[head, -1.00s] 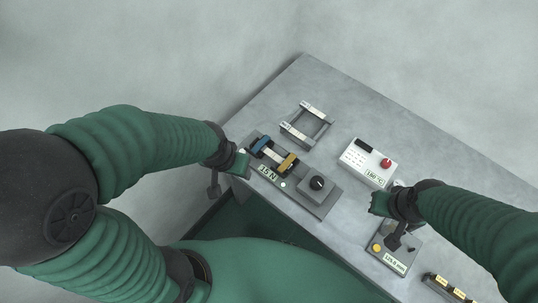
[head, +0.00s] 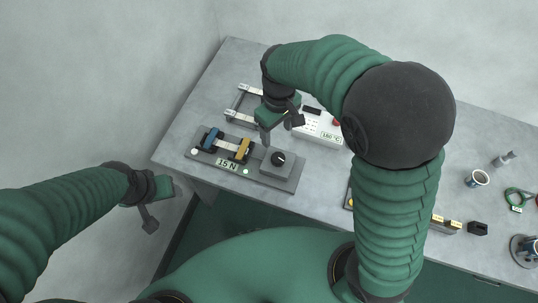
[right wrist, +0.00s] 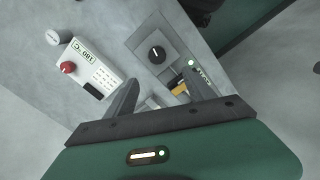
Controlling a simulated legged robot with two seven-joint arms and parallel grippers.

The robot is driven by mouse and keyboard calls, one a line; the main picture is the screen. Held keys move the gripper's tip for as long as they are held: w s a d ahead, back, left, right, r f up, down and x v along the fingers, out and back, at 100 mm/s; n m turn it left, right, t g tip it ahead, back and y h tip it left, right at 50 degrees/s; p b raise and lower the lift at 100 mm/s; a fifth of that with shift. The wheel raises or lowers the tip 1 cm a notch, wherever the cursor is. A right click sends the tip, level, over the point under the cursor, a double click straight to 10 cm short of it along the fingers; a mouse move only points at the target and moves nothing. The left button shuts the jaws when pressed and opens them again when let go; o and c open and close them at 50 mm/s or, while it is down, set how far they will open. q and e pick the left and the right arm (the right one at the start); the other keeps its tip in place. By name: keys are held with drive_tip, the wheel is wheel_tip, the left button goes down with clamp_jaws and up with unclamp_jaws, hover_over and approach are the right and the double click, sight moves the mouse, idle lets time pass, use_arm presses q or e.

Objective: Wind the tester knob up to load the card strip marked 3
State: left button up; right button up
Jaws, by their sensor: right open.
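The tester is a grey plate (head: 285,183) with a blue clamp (head: 211,139), a yellow clamp (head: 243,150) and a "15 N" label (head: 228,165). A pale card strip seems to span the clamps; no mark on it is readable. The black tester knob (head: 278,158) sits on a grey block at the plate's right end; it also shows in the right wrist view (right wrist: 157,53). My right gripper (head: 281,126) is open and empty above the tester, just behind the knob and apart from it. My left gripper (head: 158,204) hangs off the table's left edge; its jaw state is unclear.
A white box with a red button and "180 °C" label (head: 322,129) stands behind the knob, near my right gripper. A grey frame (head: 235,102) lies behind the clamps. The table's left back is clear.

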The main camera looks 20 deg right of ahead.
sight(278, 157)
drive_tip(key=f, duration=0.9)
drive_tip(key=d+f, duration=0.1)
drive_tip(key=f, duration=0.4)
drive_tip(key=shift+f, duration=0.1)
use_arm(q)
drive_tip(key=shift+d, duration=0.25)
use_arm(e)
drive_tip(key=shift+s+a+f, duration=0.1)
drive_tip(key=shift+a+f, duration=0.1)
drive_tip(key=shift+f, duration=0.2)
drive_tip(key=shift+d, duration=0.2)
drive_tip(key=c, duration=0.6)
drive_tip(key=shift+a, duration=0.1)
clamp_jaws()
use_arm(q)
drive_tip(key=shift+d, duration=0.1)
